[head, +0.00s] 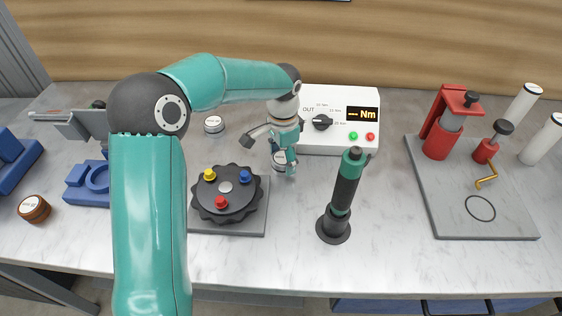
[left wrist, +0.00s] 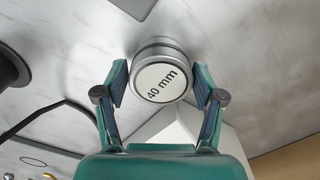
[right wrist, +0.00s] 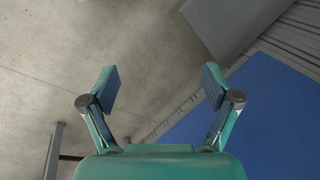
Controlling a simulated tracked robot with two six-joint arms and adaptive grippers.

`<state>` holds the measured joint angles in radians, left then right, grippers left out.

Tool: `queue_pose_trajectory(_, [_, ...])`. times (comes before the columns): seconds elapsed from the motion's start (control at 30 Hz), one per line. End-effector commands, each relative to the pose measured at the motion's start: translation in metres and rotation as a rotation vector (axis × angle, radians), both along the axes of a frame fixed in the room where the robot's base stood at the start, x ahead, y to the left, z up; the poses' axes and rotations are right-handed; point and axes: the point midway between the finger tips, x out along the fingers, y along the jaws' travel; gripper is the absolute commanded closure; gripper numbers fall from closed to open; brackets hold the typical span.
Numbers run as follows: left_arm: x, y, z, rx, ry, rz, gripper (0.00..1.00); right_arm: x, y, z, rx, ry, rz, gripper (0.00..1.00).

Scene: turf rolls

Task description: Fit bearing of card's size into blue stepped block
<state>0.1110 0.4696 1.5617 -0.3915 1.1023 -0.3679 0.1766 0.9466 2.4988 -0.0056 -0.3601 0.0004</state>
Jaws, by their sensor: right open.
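A silver bearing with a white face marked "40 mm" (left wrist: 162,82) sits between the fingers of my left gripper (left wrist: 160,80), with a small gap on each side. In the head view my left gripper (head: 283,148) points down over this bearing (head: 280,161) and partly hides it. A blue stepped block (head: 85,190) with a round recess lies at the left, partly behind my left arm. A second silver bearing (head: 213,124) stands behind the black knob disc. My right gripper (right wrist: 160,88) is open and empty over the floor, outside the head view. I cannot make out a size card.
A black disc with coloured knobs (head: 228,190) stands in front of the bearing. A black-and-green upright tool (head: 343,200) is to its right; a white torque meter (head: 342,140) is behind. A brown-sided bearing (head: 34,208) and another blue piece (head: 12,160) lie far left. A red press (head: 440,140) stands right.

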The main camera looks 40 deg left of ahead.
Motion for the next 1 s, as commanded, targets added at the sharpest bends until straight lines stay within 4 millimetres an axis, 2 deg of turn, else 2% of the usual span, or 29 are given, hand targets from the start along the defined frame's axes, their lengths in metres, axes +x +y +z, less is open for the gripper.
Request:
queue_pose_trajectory(0.03, [0.0,0.0,0.0,0.0,0.0,0.0,0.46,0.0,0.0,0.0,0.0,0.0,0.0,0.12])
queue_pose_trajectory(0.3, [0.0,0.001,0.001,0.0,-0.001,0.001,0.91,0.0,0.0,0.0,0.0,0.0,0.0,0.12])
queue_pose_trajectory(0.33, [0.0,0.001,0.001,0.0,-0.001,0.001,0.94,0.0,0.0,0.0,0.0,0.0,0.0,0.12])
queue_pose_trajectory(0.57, [0.0,0.001,0.002,0.0,-0.001,0.002,0.94,0.0,0.0,0.0,0.0,0.0,0.0,0.12])
queue_pose_trajectory(0.77, [0.001,0.002,0.013,0.001,-0.005,0.003,0.94,0.0,0.0,0.0,0.0,0.0,0.0,0.12])
queue_pose_trajectory(0.87, [0.001,0.002,0.025,0.001,-0.006,0.002,0.94,0.0,0.0,-0.001,0.0,0.0,0.0,0.12])
queue_pose_trajectory(1.0, [0.001,0.002,0.051,0.002,-0.008,0.003,0.94,0.0,0.0,0.0,0.0,0.0,0.0,0.12])
